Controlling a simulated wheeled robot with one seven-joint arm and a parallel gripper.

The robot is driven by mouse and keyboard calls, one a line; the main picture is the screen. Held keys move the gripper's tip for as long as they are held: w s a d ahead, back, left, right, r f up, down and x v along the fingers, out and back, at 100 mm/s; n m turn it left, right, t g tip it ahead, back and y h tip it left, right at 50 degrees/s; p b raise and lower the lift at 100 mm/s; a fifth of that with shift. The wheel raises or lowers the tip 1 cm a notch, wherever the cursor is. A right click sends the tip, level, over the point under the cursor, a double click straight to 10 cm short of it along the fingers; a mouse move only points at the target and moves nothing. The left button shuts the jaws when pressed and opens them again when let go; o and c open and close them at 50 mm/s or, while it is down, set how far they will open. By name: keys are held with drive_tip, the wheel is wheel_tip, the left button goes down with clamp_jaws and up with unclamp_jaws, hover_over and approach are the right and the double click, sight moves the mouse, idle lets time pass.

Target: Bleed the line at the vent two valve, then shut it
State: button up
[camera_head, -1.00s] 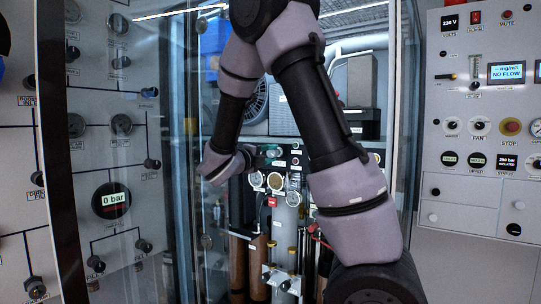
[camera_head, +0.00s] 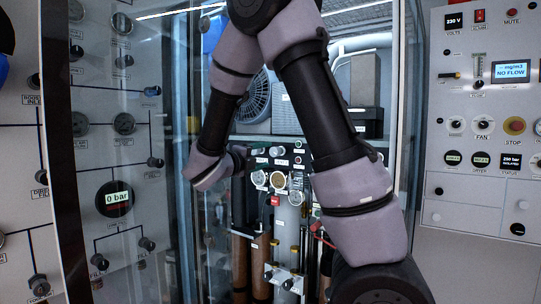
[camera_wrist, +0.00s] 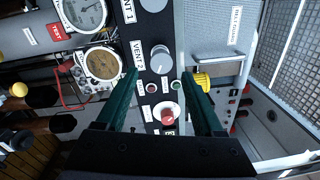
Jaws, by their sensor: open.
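Another knob (camera_wrist: 153,4) beside the VENT 1 label is cut by the top edge. My gripper (camera_wrist: 160,76) is open, with its two green fingers either side of the picture's middle. The VENT knob appears between and just beyond the fingertips; I cannot tell the distance, and no contact shows. In the head view my wrist (camera_head: 235,158) reaches into the cabinet, and the gripper's tips are hard to make out there.
Two round gauges (camera_wrist: 103,63) lie left of the fingers in the wrist view. A red knob (camera_wrist: 168,116) and small buttons sit between the fingers, and a yellow knob (camera_wrist: 203,82) is close to the right finger. Glass doors (camera_head: 130,150) flank the cabinet opening.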

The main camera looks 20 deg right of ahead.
drive_tip(key=shift+v, duration=1.2)
idle(0.5)
